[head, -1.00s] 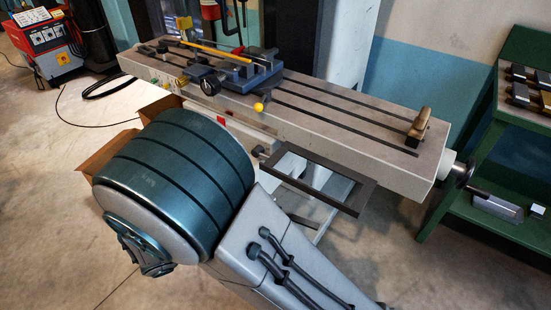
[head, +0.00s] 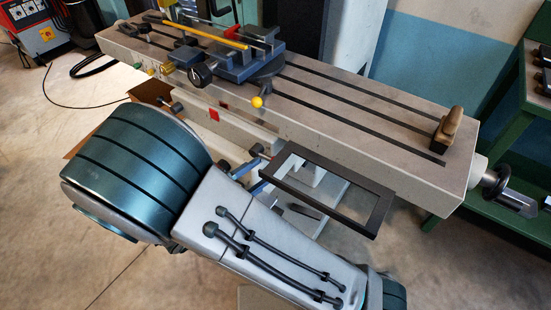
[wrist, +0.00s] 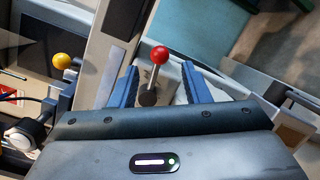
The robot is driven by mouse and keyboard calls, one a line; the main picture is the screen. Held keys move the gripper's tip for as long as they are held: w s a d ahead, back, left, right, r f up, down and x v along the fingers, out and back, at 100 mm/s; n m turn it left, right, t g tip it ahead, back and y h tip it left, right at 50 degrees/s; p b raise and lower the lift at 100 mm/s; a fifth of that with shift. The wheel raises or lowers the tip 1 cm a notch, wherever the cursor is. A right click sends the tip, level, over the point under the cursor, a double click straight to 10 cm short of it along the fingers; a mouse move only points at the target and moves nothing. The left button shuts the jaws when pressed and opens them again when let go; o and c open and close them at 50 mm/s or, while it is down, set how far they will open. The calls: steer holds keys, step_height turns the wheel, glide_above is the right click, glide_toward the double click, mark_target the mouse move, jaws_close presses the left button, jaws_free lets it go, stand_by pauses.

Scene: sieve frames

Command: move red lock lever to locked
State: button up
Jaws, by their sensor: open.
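The red lock lever shows in the wrist view as a red ball (wrist: 159,55) on a short metal stem (wrist: 149,93). My gripper (wrist: 160,76) is open, with one blue finger on each side of the lever in that view. The stem shows between the fingers, and I see no finger touching it. The depth between fingers and lever is hard to judge. In the head view the blue fingers (head: 249,170) show beside the front of the machine, partly hidden by my arm. The lever is too small there to make out surely.
The long grey machine table (head: 360,117) carries a vise (head: 240,62) and a wooden-handled brush (head: 447,130). A yellow ball knob (head: 257,102) sits on its front side. A dark rectangular frame (head: 330,195) juts out below. A green shelf (head: 500,170) stands at right.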

steer(key=x, duration=0.6)
steer(key=shift+w+d, duration=0.2)
steer(key=shift+d, duration=0.05)
jaws_close()
